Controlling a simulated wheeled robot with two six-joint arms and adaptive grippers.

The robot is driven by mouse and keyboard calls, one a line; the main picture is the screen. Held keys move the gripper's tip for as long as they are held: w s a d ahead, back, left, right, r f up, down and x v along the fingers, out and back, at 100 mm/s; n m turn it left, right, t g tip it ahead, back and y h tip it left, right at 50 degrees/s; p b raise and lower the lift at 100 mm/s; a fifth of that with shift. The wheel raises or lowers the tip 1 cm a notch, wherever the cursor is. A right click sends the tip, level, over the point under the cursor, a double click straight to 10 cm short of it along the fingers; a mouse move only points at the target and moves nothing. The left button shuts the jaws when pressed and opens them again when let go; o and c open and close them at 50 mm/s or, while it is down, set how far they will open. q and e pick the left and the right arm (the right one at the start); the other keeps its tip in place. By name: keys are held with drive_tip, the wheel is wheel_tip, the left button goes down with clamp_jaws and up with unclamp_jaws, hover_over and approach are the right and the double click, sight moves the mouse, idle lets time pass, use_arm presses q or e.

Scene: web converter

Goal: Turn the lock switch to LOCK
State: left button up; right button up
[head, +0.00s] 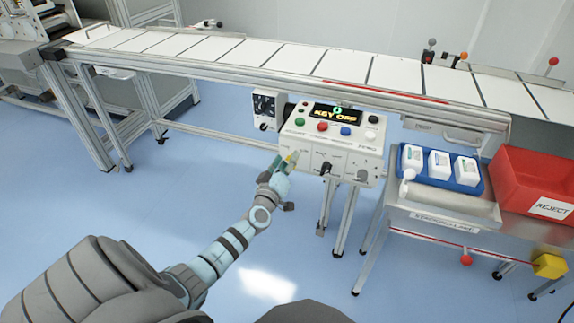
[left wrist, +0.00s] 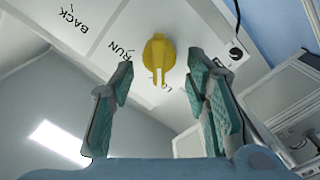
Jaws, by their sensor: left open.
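The yellow lock switch (left wrist: 158,60) stands on the pale panel in the left wrist view. A pale line runs along its lower half. The printed words RUN and BACK lie to its left, and a partly hidden label starting with L is just below it. My left gripper (head: 286,163) is open at the lower left of the control box (head: 330,149) in the head view. In the left wrist view its fingers (left wrist: 160,75) are apart on either side of the switch, with visible gaps. Contact is not visible. My right gripper is not in view.
The box's display (head: 335,113) reads KEY OFF, above several coloured buttons. A black knob (head: 326,168) sits right of my gripper. Right are a blue tray (head: 437,180) with white bottles and a red REJECT bin (head: 530,180). A conveyor (head: 290,57) runs behind. Floor in front is clear.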

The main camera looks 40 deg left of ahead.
use_arm(q)
drive_tip(key=shift+w+a, duration=0.15)
drive_tip(key=shift+w, duration=0.2)
clamp_jaws()
drive_tip(key=shift+n, duration=0.3)
unclamp_jaws()
